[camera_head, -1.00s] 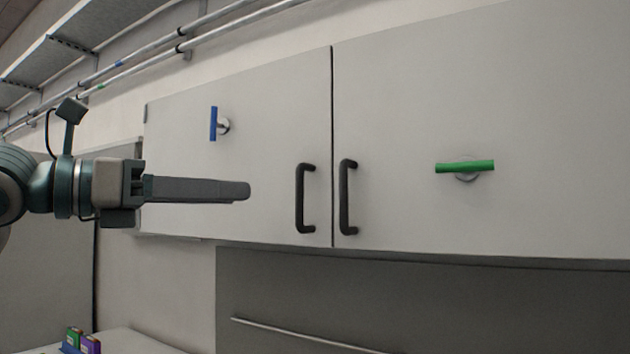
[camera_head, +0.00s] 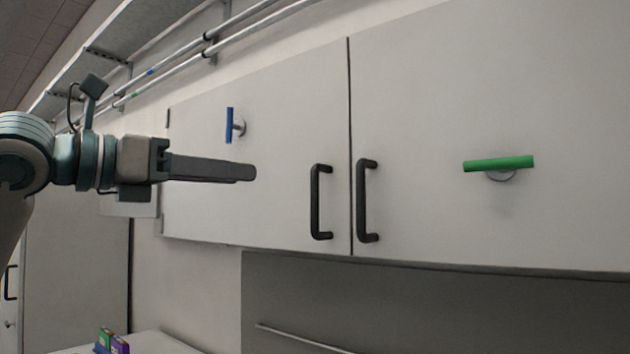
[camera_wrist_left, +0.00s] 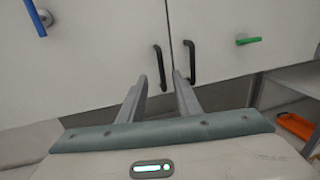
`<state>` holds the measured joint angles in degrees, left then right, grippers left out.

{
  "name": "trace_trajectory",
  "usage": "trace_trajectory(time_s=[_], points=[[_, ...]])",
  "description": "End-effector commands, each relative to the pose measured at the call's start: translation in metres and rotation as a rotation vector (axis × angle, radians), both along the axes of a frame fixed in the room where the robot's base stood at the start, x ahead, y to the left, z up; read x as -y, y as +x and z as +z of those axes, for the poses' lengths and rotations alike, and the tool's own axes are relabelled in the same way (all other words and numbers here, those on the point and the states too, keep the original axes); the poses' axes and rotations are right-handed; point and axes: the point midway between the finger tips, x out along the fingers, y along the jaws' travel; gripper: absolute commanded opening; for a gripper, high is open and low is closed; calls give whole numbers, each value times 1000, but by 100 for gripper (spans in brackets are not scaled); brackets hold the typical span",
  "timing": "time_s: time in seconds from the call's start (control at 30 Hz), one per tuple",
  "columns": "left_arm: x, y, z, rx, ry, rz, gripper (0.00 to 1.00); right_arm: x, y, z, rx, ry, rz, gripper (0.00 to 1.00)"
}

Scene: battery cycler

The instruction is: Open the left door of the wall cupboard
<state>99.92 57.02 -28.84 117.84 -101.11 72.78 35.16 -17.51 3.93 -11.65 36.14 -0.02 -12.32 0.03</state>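The wall cupboard's left door (camera_head: 275,130) is shut and carries a black bar handle (camera_head: 320,202) near its right edge and a blue handle (camera_head: 230,125) on a round mount. My left gripper (camera_head: 250,173) points right in front of this door, left of the black handle and apart from it. In the left wrist view its two fingers (camera_wrist_left: 159,82) stand apart with nothing between them. That view shows the left door's black handle (camera_wrist_left: 160,68) just beyond the left fingertip. My right gripper is in neither view.
The right door (camera_head: 430,120) is shut, with its own black handle (camera_head: 366,200) close beside the left one and a green handle (camera_head: 498,164). Pipes (camera_head: 215,45) run above the cupboard. Small coloured boxes (camera_head: 112,342) stand below left. An orange tray (camera_wrist_left: 296,126) shows at right in the wrist view.

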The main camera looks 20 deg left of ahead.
Motion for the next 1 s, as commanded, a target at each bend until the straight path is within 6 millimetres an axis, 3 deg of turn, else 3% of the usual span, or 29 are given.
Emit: trace_trajectory(time_s=[0.27,0.5,1.0], points=[[18,29,3,-3,1,-2,31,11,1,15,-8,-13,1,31],[40,65,3,-4,0,-2,31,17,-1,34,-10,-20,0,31],[81,133,2,-3,-1,-1,31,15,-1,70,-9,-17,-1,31]])
